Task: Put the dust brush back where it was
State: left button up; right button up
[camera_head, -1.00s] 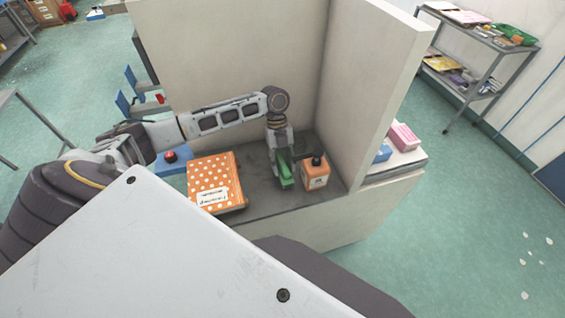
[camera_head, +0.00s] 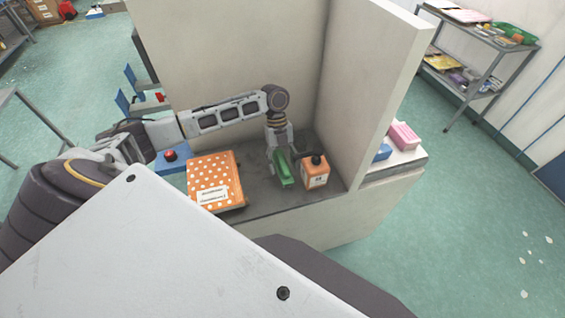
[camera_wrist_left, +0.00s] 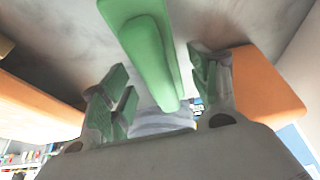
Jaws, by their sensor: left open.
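In the left wrist view, the brush (camera_wrist_left: 148,45) shows between the two open fingers of the left gripper (camera_wrist_left: 160,90), with gaps on both sides. The lower end of the brush is partly hidden in that view. My right gripper is not in view.
Pale walls (camera_head: 240,50) close off the back and right.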

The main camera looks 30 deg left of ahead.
pick_arm(q)
jog(key=b+v, duration=0.1)
jog(key=v, duration=1.1)
jog(key=shift+s+f, duration=0.1)
dwell(0.7)
